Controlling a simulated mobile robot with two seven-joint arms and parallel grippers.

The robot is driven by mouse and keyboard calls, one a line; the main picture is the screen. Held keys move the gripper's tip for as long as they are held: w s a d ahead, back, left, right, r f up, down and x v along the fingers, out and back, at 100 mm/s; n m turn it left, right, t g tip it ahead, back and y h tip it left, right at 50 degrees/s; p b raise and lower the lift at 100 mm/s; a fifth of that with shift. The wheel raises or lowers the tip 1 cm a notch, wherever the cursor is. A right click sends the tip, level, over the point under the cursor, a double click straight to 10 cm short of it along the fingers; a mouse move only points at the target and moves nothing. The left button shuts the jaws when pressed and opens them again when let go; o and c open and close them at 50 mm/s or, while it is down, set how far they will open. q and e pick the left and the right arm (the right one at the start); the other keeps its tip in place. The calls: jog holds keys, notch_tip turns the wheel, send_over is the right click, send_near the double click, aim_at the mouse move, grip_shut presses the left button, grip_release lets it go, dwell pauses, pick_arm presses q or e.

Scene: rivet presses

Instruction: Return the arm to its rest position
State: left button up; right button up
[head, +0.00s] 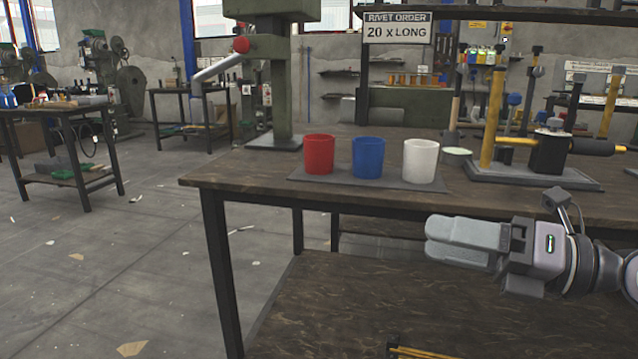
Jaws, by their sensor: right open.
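My right gripper (462,243) comes in from the right and points left. It is open and empty, its two grey fingers seen nearly side-on. It hangs in front of the workbench (235,170), in the picture below the white cup (421,162), and touches none of the cups. A red cup (319,155), a blue cup (368,158) and the white cup stand upright in a row on a grey mat (340,184). What the cups hold is hidden. My left gripper is out of view.
A green press (268,80) with a red-knobbed lever stands left of the cups. A yellow-and-black fixture (547,150) stands on the right. A rivet order sign (397,28) reads "20 x LONG". A brown lower surface (330,310) lies under my gripper. Open floor is at left.

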jog(key=s+a+f+m+t+h, duration=0.2)
jog(key=f+m+t+h, duration=0.2)
jog(key=f+m, duration=0.9)
jog(key=s+a+f+m+t+h, duration=0.2)
jog(key=f+m+h, duration=0.45)
jog(key=m, duration=1.25)
jog(key=s+a+f+m+g+y, duration=0.3)
jog(key=s+a+f+m, duration=0.15)
jog(key=s+f, duration=0.35)
pick_arm(q)
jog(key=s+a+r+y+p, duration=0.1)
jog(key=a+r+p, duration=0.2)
jog(key=p, duration=0.8)
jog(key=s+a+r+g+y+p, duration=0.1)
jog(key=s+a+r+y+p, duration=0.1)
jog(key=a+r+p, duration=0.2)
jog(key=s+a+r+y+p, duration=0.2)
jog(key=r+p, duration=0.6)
jog(key=p, duration=0.9)
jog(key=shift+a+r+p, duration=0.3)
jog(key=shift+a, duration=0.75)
pick_arm(e)
jog(key=s+d+r+g+h, duration=0.1)
jog(key=s+d+r+h, duration=0.2)
jog(key=d+r+h, duration=0.3)
jog(key=d+r, duration=0.5)
jog(key=r, duration=0.3)
jog(key=shift+r+n+g, duration=0.25)
jog(key=shift+n+g, duration=0.05)
jog(key=shift+n, duration=0.05)
